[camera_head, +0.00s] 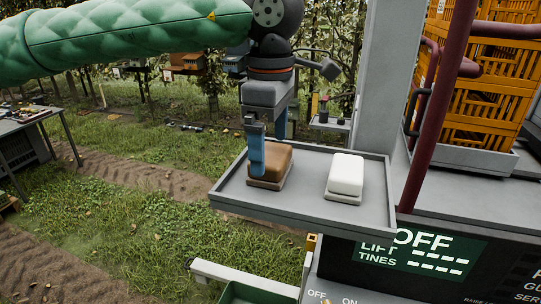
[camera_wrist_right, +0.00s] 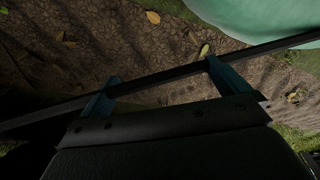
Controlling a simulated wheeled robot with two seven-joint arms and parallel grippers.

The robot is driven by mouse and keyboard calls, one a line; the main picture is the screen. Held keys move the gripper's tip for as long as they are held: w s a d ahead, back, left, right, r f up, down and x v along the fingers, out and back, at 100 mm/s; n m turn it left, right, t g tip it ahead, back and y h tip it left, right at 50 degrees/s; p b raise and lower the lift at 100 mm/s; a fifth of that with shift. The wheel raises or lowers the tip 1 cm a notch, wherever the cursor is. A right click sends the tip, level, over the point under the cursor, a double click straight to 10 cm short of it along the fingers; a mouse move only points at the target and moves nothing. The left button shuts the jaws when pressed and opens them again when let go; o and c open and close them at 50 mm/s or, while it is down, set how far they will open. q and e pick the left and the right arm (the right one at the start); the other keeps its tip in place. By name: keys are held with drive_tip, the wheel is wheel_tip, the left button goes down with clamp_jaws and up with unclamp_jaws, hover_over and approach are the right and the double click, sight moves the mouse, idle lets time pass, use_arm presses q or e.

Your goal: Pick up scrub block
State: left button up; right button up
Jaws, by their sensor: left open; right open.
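A brown block (camera_head: 278,163) on a thin base sits at the left of a grey tray (camera_head: 310,205). A white block (camera_head: 346,174) on a similar base sits to its right. Which one is called the scrub block I cannot tell for sure. My left gripper (camera_head: 269,150) points down at the brown block, its blue fingers apart. One finger covers part of the block's left side; the other is partly hidden behind it. Contact cannot be made out. My right gripper (camera_wrist_right: 162,69) shows in its wrist view, open, with no block between its fingers.
A grey post (camera_head: 370,80) and a dark red rail (camera_head: 437,110) rise right of the tray. Orange crates (camera_head: 485,95) stand behind them. A sign panel (camera_head: 420,255) is below. A dark bar (camera_wrist_right: 165,77) crosses by my right fingers, above bare soil.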

sight(271, 153)
use_arm(q)
wheel_tip(271, 153, down, 2)
drive_tip(key=shift+w+d+f+p, duration=0.1)
drive_tip(key=shift+f+p, duration=0.05)
drive_tip(key=shift+p, duration=0.55)
drive_tip(key=shift+f, duration=0.45)
drive_tip(key=c, duration=0.9)
drive_tip(key=shift+c, duration=0.2)
use_arm(e)
drive_tip(key=s, duration=0.1)
drive_tip(key=s+d+f, duration=0.1)
drive_tip(key=s, duration=0.2)
drive_tip(key=shift+d+f, duration=0.15)
drive_tip(key=shift+f, duration=0.05)
use_arm(q)
drive_tip(key=shift+r, duration=0.1)
use_arm(e)
drive_tip(key=shift+f, duration=0.1)
